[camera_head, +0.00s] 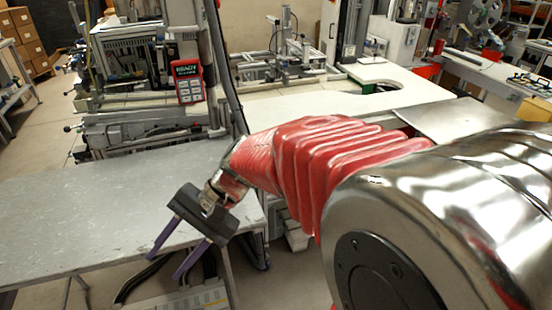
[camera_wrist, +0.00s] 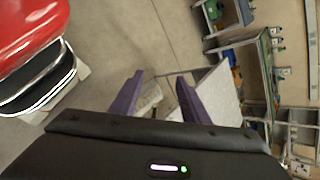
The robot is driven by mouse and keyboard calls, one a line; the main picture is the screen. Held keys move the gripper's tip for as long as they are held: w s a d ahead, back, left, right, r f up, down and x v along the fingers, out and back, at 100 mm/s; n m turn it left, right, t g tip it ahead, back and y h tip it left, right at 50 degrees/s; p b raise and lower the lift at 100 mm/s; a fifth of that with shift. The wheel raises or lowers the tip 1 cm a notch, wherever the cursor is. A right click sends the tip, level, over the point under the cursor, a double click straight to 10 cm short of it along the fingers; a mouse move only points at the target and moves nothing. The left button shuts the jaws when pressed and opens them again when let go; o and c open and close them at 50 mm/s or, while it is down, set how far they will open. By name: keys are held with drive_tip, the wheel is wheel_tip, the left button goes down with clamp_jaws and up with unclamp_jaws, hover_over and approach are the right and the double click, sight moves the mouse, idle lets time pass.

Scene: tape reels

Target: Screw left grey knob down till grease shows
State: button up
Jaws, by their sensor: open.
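I cannot make out a grey knob or any grease for certain in either view. A machine with rails and small fittings (camera_head: 150,130) stands behind the grey table at the left in the head view, and its small parts are too fine to tell apart. My gripper (camera_head: 164,268) is open and empty, its two purple fingers apart and pointing down at the near right edge of the grey table (camera_head: 90,205). In the wrist view my gripper (camera_wrist: 160,78) also shows open, with nothing between the fingers.
A red handheld panel (camera_head: 188,82) hangs on the machine. A white worktop (camera_head: 330,100) lies behind my arm. Boxes (camera_head: 25,35) are stacked at the far left. The grey table's top is bare. The wrist view shows floor (camera_wrist: 150,30) and distant benches (camera_wrist: 255,60).

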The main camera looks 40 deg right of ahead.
drive_tip(key=s+d+r+n+t+h, duration=0.4)
drive_tip(key=s+d+n+h, duration=0.3)
drive_tip(key=d+n+h, duration=0.2)
drive_tip(key=shift+d, duration=0.45)
drive_tip(key=shift+c, duration=1.4)
drive_tip(key=shift+a, duration=0.1)
